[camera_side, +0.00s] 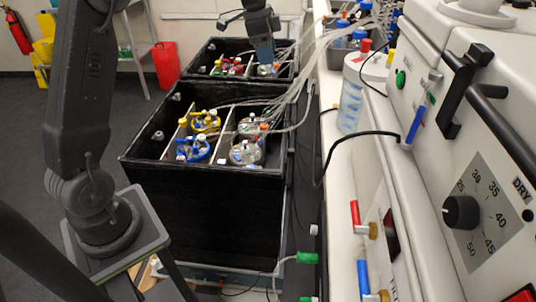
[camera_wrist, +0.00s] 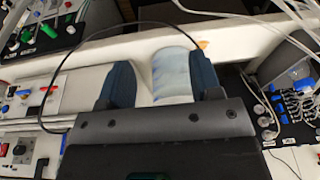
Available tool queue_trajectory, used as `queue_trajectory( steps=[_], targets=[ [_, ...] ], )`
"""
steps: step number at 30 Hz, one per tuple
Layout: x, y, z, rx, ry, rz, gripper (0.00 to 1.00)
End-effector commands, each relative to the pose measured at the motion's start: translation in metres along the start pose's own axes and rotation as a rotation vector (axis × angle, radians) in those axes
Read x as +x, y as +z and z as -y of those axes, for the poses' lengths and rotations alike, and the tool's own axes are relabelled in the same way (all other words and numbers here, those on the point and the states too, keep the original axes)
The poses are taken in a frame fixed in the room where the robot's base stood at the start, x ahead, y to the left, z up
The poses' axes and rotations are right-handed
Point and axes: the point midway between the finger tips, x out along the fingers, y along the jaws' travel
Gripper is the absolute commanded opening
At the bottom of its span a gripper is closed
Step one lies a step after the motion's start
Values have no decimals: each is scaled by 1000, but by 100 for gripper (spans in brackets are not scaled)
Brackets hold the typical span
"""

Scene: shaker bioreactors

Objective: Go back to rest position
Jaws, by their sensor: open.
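My gripper (camera_side: 264,52) shows at the top of the side view, over the far black box (camera_side: 192,68). Its blue-grey fingers seem to reach down near the vessels there; contact cannot be told. In the wrist view my gripper (camera_wrist: 158,62) has its two dark blue fingers spread apart. A pale, bluish-white cylinder (camera_wrist: 172,75) shows beyond and between the fingertips, and they do not grip it. The rest position itself is not marked in either view.
The near black box (camera_side: 205,225) holds several vessels with yellow and blue rings (camera_side: 193,149). Loose tubes (camera_side: 296,85) run over both boxes to the white ledge. A clear bottle (camera_side: 351,105) stands by the control panel (camera_side: 485,205) at right.

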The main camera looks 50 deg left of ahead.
Motion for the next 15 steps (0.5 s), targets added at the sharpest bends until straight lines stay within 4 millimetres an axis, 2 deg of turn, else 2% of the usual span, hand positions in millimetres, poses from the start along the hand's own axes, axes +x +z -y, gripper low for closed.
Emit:
queue_trajectory(
  steps=[1,6,10,15],
  targets=[
    [-16,-3,-25,-38,-25,-1,59],
    [-46,2,-100,-198,-99,-18,59],
    [-59,16,-156,-319,-150,-49,59],
    [-60,47,-225,-472,-206,-110,59]
  ],
)
